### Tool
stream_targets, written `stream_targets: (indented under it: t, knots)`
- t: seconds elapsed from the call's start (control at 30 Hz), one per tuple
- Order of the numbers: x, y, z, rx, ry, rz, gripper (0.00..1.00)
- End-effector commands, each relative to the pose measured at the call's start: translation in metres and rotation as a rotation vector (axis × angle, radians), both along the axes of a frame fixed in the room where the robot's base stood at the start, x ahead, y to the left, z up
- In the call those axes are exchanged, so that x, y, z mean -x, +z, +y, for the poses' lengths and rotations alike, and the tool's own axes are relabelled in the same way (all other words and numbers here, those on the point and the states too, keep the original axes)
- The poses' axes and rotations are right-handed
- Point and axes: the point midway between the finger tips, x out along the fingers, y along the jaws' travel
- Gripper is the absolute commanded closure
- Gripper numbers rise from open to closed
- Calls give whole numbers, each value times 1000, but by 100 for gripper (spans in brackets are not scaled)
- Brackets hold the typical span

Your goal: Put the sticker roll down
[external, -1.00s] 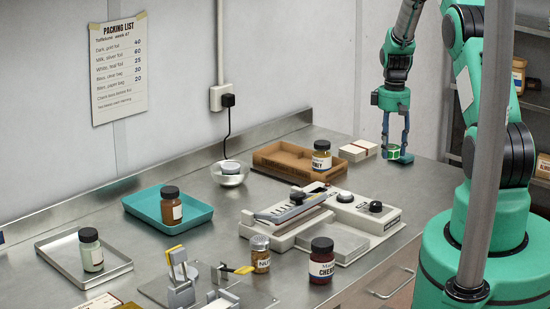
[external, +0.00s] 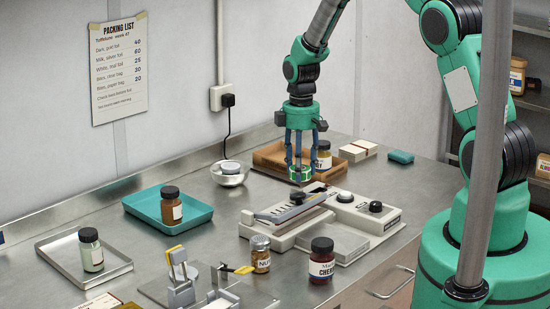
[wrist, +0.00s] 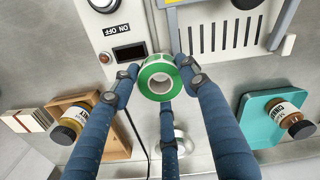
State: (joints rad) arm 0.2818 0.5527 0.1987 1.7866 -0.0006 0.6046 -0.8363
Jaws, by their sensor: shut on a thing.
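The sticker roll (wrist: 161,79) is a green ring with a white core. My gripper (external: 300,172) is shut on it, with its blue fingers around the roll's edge. In the external view the roll (external: 300,174) hangs at the fingertips, in front of the brown wooden tray and just behind the sealing machine. It appears to be held above the counter; the exact gap cannot be told. In the wrist view the roll lies between the fingertips, with the machine's panel beyond it.
The machine (external: 350,212) with its lever stands close in front. The brown tray (external: 268,160) holds a jar (external: 324,157). A teal block (external: 400,157) and a stack of cards (external: 358,150) lie to the right. A small bowl (external: 230,174) and a teal tray (external: 145,205) stand to the left.

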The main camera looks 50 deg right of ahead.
Motion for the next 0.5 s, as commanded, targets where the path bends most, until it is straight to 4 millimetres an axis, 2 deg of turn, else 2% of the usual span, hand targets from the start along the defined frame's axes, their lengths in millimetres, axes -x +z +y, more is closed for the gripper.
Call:
stream_targets:
  t: [0.03, 0.1, 0.5]
  knots:
    - [-2, 1, 19, 0, 31, -1, 80]
    - [-3, 0, 43, 1, 71, -1, 80]
    - [7, 0, 175, 0, 297, -1, 80]
